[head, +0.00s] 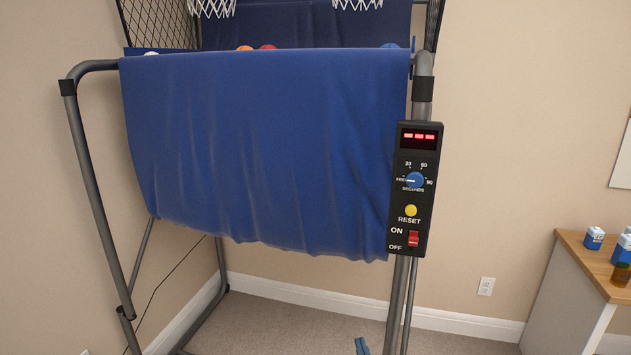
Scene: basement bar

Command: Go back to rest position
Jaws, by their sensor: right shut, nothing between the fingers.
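Only the tip of my right gripper (361,346) shows, as a small blue shape at the bottom edge of the head view, right of centre. It is shut and empty. It is well below the control box (414,243) in the picture and appears apart from it. The rest of that gripper is cut off by the frame edge. My left gripper is not in view.
A basketball arcade frame (95,190) with a blue cloth (260,150) fills the middle. Its box has a dial, a yellow reset button and a red switch. A wooden-topped cabinet (570,270) stands at right. Carpet (290,325) lies below.

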